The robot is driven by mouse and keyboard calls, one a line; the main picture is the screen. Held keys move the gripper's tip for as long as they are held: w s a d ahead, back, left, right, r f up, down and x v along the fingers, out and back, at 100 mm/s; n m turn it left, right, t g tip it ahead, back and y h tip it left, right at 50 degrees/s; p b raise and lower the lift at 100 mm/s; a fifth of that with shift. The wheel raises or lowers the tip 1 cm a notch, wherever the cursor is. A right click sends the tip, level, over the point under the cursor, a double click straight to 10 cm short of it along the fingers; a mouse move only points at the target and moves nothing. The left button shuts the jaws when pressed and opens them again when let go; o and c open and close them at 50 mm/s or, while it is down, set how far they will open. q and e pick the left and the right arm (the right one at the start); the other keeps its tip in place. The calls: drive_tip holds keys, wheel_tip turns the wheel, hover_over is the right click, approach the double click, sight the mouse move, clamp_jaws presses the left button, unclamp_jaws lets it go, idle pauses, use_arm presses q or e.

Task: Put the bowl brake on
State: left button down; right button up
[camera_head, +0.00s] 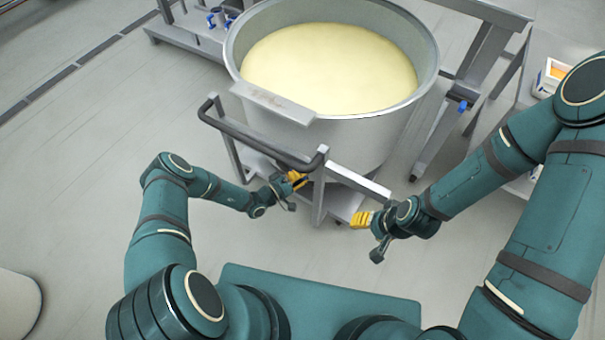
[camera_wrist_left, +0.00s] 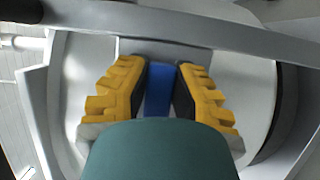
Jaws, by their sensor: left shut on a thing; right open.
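The large steel bowl (camera_head: 331,60) is filled with a smooth pale yellow mass and sits in a wheeled grey frame with a dark push handle (camera_head: 262,136). My left gripper (camera_head: 297,180) is low at the near side of the frame, under the handle. In the left wrist view its yellow fingers (camera_wrist_left: 158,88) are shut on a blue lever (camera_wrist_left: 158,92), which looks like the bowl brake. The lever is hidden in the head view, and its lower part is covered in the wrist view. My right gripper (camera_head: 362,219) is open, to the right of the frame's near post.
Another grey frame with blue parts (camera_head: 218,18) stands behind the bowl at the left. A grey stand (camera_head: 470,80) is at the right, beside a table (camera_head: 520,105) with a small white box of orange contents (camera_head: 552,75). The floor at left is clear.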

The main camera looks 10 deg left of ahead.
use_arm(q)
drive_tip(key=c, duration=0.8)
unclamp_jaws()
drive_tip(key=shift+f, duration=0.1)
drive_tip(key=v, duration=1.2)
